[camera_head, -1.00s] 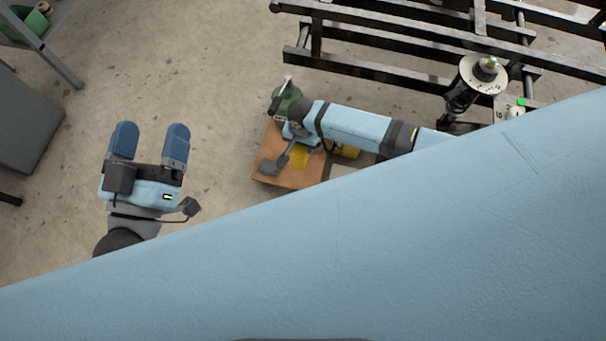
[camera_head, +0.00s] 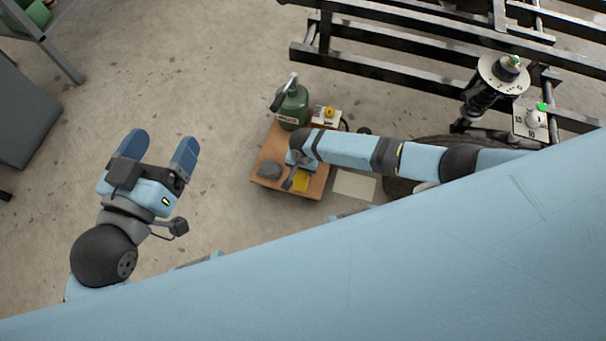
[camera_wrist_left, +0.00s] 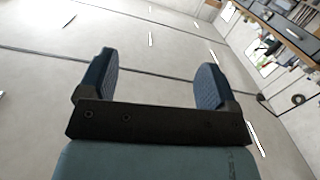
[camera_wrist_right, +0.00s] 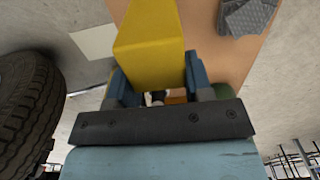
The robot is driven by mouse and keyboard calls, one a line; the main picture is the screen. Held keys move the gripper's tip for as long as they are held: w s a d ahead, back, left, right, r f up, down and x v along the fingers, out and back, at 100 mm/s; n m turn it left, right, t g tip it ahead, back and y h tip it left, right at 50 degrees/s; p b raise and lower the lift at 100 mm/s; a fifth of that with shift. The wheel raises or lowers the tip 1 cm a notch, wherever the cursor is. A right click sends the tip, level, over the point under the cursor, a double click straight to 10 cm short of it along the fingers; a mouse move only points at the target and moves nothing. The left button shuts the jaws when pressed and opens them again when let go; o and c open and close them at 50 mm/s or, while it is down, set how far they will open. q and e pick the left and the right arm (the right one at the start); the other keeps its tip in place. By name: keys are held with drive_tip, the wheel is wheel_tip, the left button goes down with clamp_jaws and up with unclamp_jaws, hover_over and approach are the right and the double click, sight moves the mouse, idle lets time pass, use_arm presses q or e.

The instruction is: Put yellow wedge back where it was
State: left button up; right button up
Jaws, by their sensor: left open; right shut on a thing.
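The yellow wedge (camera_wrist_right: 150,45) is between the blue fingers of my right gripper (camera_wrist_right: 155,85), which is shut on it. In the head view a yellow patch of the wedge (camera_head: 301,182) shows over the small wooden table (camera_head: 316,186), partly hidden by my right wrist. I cannot tell whether the wedge touches the tabletop. My left gripper (camera_head: 160,150) is open and empty over bare floor, left of the table; its spread fingers also show in the left wrist view (camera_wrist_left: 152,85).
A black metal frame (camera_head: 385,70) with a spring unit (camera_head: 490,90) is behind right. A tyre (camera_wrist_right: 28,110) lies nearby.

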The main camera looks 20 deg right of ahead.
wheel_tip(320, 180, down, 4)
drive_tip(key=shift+r+b, duration=0.1)
drive_tip(key=shift+b, duration=1.1)
drive_tip(key=shift+f, duration=0.2)
drive_tip(key=shift+r, duration=0.15)
drive_tip(key=shift+f, duration=0.2)
drive_tip(key=o, duration=1.2)
use_arm(q)
drive_tip(key=shift+w+a+r+m+t, duration=0.2)
drive_tip(key=shift+w+a+m+t, duration=0.2)
drive_tip(key=shift+w+m, duration=0.3)
drive_tip(key=shift+s, duration=0.1)
